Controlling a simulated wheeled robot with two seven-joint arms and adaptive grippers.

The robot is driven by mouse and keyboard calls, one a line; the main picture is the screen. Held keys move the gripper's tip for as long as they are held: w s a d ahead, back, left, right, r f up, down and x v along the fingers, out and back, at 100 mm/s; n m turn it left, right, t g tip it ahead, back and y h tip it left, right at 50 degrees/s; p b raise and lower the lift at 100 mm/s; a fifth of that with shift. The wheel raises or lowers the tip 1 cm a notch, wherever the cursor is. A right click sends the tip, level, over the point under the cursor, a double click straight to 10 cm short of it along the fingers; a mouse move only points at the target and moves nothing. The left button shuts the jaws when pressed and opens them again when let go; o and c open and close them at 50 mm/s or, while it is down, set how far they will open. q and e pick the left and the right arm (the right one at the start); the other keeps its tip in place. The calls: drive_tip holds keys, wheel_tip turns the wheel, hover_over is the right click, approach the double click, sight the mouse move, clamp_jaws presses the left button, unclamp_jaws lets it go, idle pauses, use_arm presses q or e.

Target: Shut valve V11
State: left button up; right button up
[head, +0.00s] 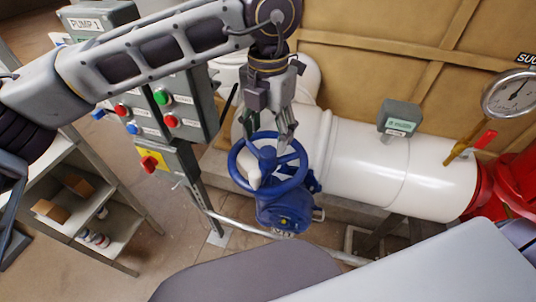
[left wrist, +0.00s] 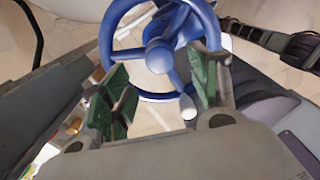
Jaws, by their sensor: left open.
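The blue valve handwheel (head: 267,153) sits on a blue gearbox body (head: 284,209) in front of the white pipe. A small label below the body is too small to read surely. A pale knob (head: 254,178) stands on the wheel's near side. My left gripper (head: 271,130) is over the wheel's far side, pointing down. In the left wrist view the gripper (left wrist: 158,88) has its green-padded fingers apart, with the handwheel (left wrist: 160,55) beyond and partly between them. I cannot tell whether a finger touches the wheel. My right gripper is not in view.
A grey pump control panel (head: 178,100) with buttons and a shelf unit (head: 100,215) stand at the left. The white pipe (head: 370,160) runs right to a red fitting (head: 515,185); a gauge (head: 510,95) hangs above. A low rail (head: 240,225) runs under the valve.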

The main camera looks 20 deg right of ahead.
use_arm(q)
drive_tip(key=shift+a+f+n+b, duration=0.1)
drive_tip(key=shift+n+b, duration=0.55)
drive_tip(key=shift+n, duration=0.45)
drive_tip(key=shift+n+b, duration=0.45)
drive_tip(key=shift+n, duration=0.45)
drive_tip(key=shift+n+b, duration=0.6)
drive_tip(key=shift+n, duration=0.7)
